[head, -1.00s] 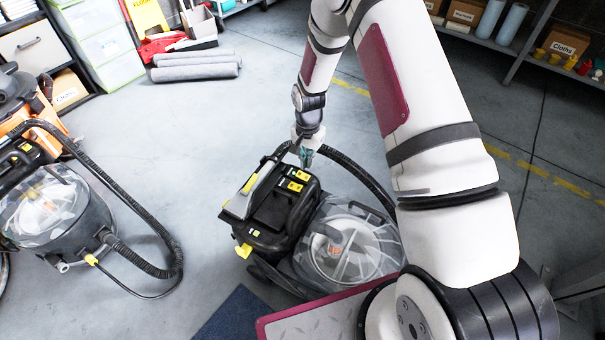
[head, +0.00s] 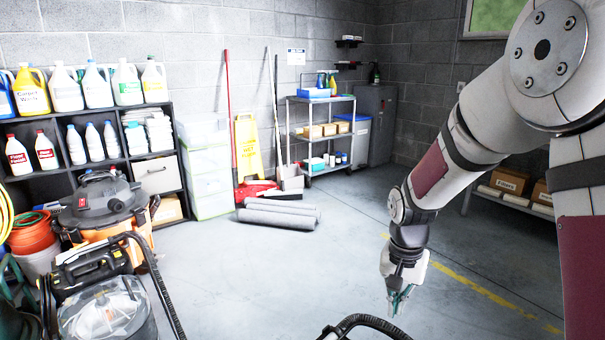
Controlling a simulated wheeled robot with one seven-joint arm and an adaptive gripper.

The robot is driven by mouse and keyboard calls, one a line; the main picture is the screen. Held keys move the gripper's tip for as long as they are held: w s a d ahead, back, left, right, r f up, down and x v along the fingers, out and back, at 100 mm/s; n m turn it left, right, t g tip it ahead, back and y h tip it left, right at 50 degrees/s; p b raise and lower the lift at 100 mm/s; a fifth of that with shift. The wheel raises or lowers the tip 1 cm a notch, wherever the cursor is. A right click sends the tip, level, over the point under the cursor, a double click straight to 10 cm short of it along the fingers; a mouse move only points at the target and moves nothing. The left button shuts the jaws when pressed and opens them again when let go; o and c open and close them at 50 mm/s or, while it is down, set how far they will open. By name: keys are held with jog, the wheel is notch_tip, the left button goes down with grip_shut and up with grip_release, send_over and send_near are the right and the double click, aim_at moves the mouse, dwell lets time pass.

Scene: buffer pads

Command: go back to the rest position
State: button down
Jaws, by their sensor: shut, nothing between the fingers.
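My gripper (head: 398,302) hangs at the end of my arm, right of the middle of the head view. It points down, its fingers are together and nothing is held. It is above the grey floor, a little above and behind the black hose (head: 368,322) of a machine at the bottom edge. Most of that machine is out of the picture.
A carpet machine with a clear tank (head: 105,318) and an orange vacuum (head: 110,205) stand at left before a shelf of bottles (head: 100,130). Rolled grey mats (head: 278,214), a yellow sign (head: 247,147) and a cart (head: 318,130) are at the back. The middle floor is clear.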

jog(key=s+r+n, duration=0.3)
jog(key=s+r, duration=1.1)
jog(key=s, duration=0.1)
jog(key=s+a+r+n, duration=0.1)
jog(key=s+r+n, duration=0.2)
jog(key=s, duration=1.7)
notch_tip(320, 180, up, 27)
jog(key=t+p, duration=0.4)
jog(key=p, duration=2.1)
jog(key=shift+w, duration=0.35)
jog(key=shift+d, duration=0.1)
